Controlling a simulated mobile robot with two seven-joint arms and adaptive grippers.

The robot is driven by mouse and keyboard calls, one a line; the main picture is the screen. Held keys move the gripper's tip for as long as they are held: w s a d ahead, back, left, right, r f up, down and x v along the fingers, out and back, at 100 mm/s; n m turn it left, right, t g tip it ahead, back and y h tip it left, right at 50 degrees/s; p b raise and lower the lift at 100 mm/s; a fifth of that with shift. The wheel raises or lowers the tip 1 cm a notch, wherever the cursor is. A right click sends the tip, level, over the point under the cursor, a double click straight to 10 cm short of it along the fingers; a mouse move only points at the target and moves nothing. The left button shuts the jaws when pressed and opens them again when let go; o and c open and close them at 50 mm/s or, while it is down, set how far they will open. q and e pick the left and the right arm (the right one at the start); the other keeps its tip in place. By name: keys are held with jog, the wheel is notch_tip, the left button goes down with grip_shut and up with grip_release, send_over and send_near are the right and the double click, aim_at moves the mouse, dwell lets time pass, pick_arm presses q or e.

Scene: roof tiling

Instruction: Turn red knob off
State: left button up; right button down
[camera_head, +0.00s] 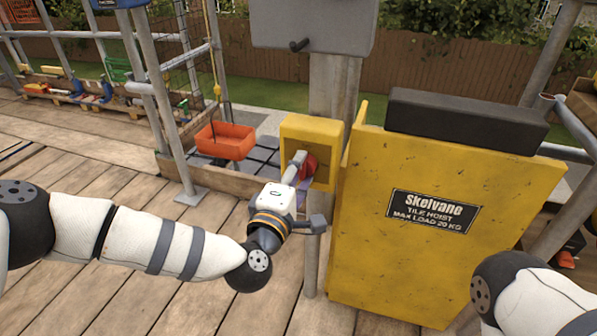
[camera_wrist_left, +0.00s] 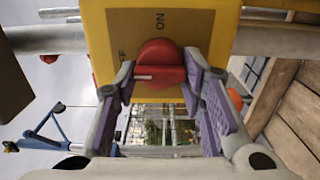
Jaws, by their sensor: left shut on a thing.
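The red knob (camera_head: 309,167) is on the front of a yellow control box (camera_head: 325,135) on the grey post, partly hidden behind my left gripper (camera_head: 300,164). In the left wrist view, the knob (camera_wrist_left: 158,54) is a round red disc with a raised grip bar lying across the picture.
A yellow tile hoist panel (camera_head: 440,240) stands right beside the box, with a dark block (camera_head: 465,120) on top. An orange bin (camera_head: 225,140) is left of the box. Scaffold poles (camera_head: 165,100) rise at left. The plank floor (camera_head: 130,290) is open at lower left.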

pick_arm(q)
jog(key=shift+d, duration=0.1)
jog(key=o, duration=1.1)
jog(key=v, duration=1.2)
jog(key=shift+r, duration=0.1)
